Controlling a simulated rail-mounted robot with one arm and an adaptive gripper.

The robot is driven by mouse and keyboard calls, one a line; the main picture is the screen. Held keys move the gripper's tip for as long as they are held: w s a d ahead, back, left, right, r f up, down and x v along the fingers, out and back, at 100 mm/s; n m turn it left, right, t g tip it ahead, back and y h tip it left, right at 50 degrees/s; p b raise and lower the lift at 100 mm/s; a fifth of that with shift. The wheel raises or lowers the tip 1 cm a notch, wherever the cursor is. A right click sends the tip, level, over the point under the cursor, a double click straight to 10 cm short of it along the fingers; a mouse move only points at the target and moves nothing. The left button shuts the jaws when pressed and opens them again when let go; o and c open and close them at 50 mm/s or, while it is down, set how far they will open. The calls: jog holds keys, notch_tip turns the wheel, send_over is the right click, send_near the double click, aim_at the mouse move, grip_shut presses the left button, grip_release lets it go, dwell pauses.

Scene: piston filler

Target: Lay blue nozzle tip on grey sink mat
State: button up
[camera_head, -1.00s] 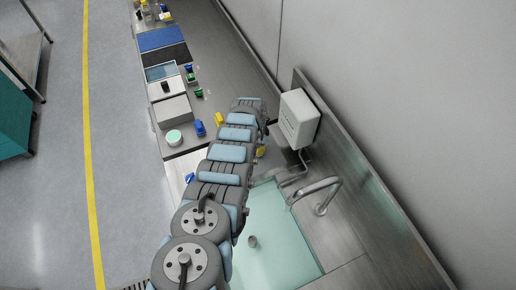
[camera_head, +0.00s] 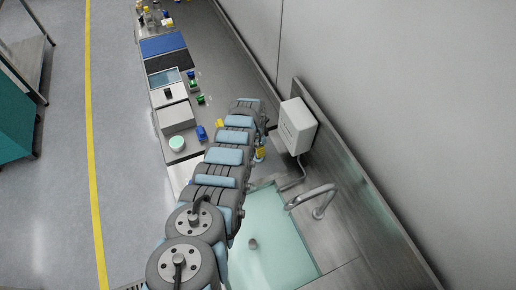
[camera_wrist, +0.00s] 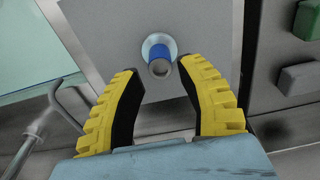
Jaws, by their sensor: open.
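The blue nozzle tip (camera_wrist: 160,54) shows in the wrist view as a short blue cylinder with a grey metal end and a pale round collar. It is set against a pale grey flat panel (camera_wrist: 105,35). My gripper (camera_wrist: 160,67) is open. Its two yellow, black-lined fingers point toward the nozzle tip, one to each side in the picture, with no visible contact. In the head view only a yellow bit of my gripper (camera_head: 261,153) shows beside the arm, which hides the nozzle tip. I cannot make out the grey sink mat for sure.
The teal sink basin (camera_head: 275,230) and curved tap (camera_head: 318,196) lie right of my arm. A pale wall box (camera_head: 297,126) stands close to its far end. A blue block (camera_head: 202,133), a round mint-topped container (camera_head: 177,143) and a grey box (camera_head: 176,117) occupy the counter.

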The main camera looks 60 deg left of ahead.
notch_tip(320, 180, up, 2)
jog(key=shift+s+r+p, duration=0.1)
jog(key=shift+r+p, duration=0.15)
jog(key=shift+p, duration=0.55)
jog(key=shift+a+r, duration=0.1)
jog(key=shift+r, duration=0.1)
jog(key=shift+r+p, duration=0.3)
jog(key=shift+r, duration=1.3)
jog(key=shift+s+r, duration=0.2)
jog(key=shift+r, duration=0.55)
jog(key=shift+r, duration=0.1)
